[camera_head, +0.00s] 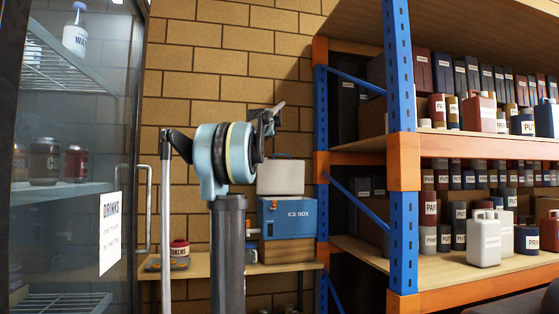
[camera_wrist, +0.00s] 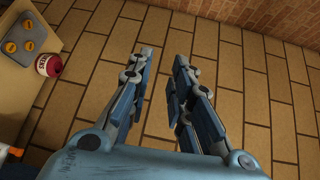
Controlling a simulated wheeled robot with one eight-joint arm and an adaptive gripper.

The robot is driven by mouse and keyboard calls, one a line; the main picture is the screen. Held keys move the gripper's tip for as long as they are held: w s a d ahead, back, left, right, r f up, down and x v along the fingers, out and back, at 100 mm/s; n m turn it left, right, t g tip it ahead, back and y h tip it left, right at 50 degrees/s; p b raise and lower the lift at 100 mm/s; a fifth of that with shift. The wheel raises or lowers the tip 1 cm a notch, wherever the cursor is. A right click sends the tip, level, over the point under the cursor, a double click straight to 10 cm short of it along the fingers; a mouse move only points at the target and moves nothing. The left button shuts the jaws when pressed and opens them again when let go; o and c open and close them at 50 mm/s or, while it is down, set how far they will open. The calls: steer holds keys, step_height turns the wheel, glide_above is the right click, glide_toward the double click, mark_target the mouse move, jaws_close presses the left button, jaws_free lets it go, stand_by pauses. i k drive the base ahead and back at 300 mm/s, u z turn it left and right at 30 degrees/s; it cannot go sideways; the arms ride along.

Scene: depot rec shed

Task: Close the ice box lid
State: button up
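The blue ice box (camera_head: 288,218) stands on a brown box on a wooden table, behind my arm. Its white lid (camera_head: 281,177) stands raised above the box, tilted up and open. An orange latch shows on the box front. My gripper (camera_head: 270,118) is above the lid, partly hidden behind my arm. In the wrist view my gripper (camera_wrist: 165,55) has its two fingers apart with nothing between them. The ice box is not clearly seen in the wrist view; a small orange and white part at the lower left edge cannot be identified.
A red-lidded tokens jar (camera_head: 179,254) sits on the table (camera_head: 221,265); it also shows in the wrist view (camera_wrist: 48,65), beside a grey tray (camera_wrist: 26,44). A glass-door drinks cabinet (camera_head: 75,150) is at left. A blue-and-orange rack (camera_head: 403,170) with containers is at right.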

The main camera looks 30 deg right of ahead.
mark_target(274, 177)
steer(key=z, duration=0.35)
steer(key=i, duration=1.05)
steer(key=z, duration=0.65)
steer(key=i, duration=0.7)
steer(key=z, duration=0.1)
